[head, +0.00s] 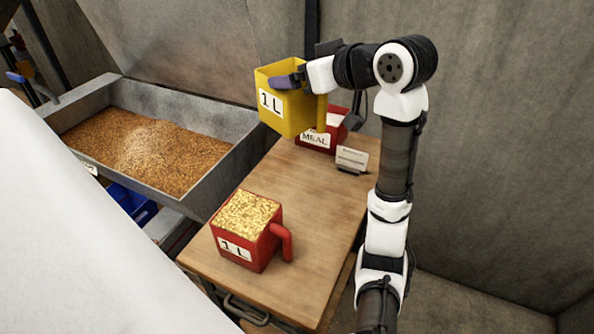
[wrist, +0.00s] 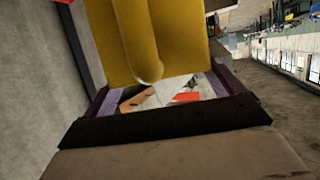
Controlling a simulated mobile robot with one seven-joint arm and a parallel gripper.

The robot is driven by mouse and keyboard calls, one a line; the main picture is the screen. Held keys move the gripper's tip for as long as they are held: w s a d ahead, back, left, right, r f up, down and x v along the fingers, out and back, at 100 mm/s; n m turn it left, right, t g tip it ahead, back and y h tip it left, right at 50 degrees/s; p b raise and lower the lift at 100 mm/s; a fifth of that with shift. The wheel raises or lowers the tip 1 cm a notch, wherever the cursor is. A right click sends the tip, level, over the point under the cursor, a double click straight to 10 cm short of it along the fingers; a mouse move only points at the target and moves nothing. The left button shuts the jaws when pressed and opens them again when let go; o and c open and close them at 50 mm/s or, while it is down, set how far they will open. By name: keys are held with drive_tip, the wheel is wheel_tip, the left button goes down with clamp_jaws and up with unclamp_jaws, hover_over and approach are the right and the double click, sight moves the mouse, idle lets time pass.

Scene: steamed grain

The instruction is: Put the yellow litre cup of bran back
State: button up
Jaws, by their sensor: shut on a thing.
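The yellow litre cup (head: 293,112), labelled "1 L", is in the air at the back of the wooden table in the head view. My gripper (head: 290,82) is shut on it near its rim. The cup looks close to upright, and its contents cannot be made out. In the wrist view the yellow cup (wrist: 150,35) fills the upper middle, its handle pointing down between the fingers of my gripper (wrist: 165,95). The cup partly hides a red container labelled "MEAL" (head: 313,141) behind it.
A red litre cup (head: 262,257) full of pale grain stands on the wooden table (head: 305,205) at the front. A small card stand (head: 352,160) is at the right edge. A metal trough (head: 222,165) of brown grain lies left. The table's middle is clear.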

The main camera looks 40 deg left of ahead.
wheel_tip(320, 180, down, 19)
drive_tip(key=p, duration=0.2)
drive_tip(key=shift+f, duration=0.3)
drive_tip(key=shift+f, duration=0.15)
drive_tip(key=o, duration=1.6)
drive_tip(key=shift+c, duration=0.2)
drive_tip(key=b+v, duration=0.2)
drive_tip(key=v, duration=1)
